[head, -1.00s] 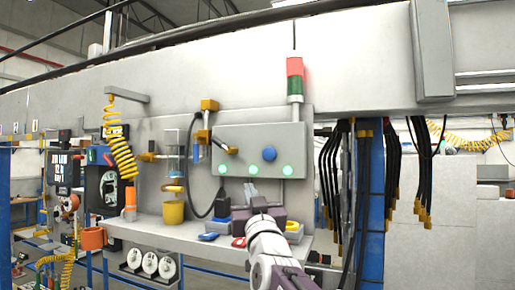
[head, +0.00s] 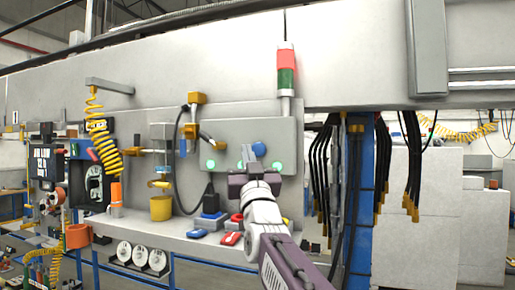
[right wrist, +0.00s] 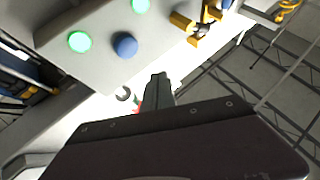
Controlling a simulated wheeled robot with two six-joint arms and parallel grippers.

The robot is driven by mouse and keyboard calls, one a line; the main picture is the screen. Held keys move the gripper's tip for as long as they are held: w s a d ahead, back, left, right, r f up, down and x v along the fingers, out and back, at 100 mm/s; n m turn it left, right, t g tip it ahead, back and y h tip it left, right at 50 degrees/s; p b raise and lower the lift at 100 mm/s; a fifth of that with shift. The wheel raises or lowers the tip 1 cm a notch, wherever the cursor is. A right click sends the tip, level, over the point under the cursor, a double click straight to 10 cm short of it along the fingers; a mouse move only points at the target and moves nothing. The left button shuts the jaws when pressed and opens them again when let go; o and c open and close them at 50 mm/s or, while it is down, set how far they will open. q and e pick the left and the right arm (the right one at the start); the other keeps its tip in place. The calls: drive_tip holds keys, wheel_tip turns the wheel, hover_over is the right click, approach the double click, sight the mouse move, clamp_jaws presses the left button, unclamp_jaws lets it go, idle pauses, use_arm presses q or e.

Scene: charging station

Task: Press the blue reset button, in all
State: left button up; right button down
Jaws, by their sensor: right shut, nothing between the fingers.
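The blue reset button (head: 259,149) is a round knob on the front of a light grey control box (head: 222,132) on the wall panel. It also shows in the right wrist view (right wrist: 124,45), uncovered. My right gripper (head: 246,157) is shut and empty, its fingers pointing up toward the box. In the head view its tips appear just left of and slightly below the button. In the right wrist view the shut fingers (right wrist: 158,86) appear below and right of the button, with a visible gap. My left gripper is not in view.
Green lights (head: 277,168) glow along the box's lower edge. A red and green signal tower (head: 287,70) stands above it. Below, a shelf (head: 185,235) carries a yellow cup (head: 161,208) and small red and blue items. Black cables (head: 325,170) hang at right.

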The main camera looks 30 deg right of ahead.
sight(256, 153)
drive_tip(key=shift+w+d+p, duration=1)
drive_tip(key=shift+w+d, duration=0.9)
drive_tip(key=shift+d, duration=0.3)
drive_tip(key=shift+d, duration=0.1)
drive_tip(key=shift+w+d, duration=0.25)
idle(0.4)
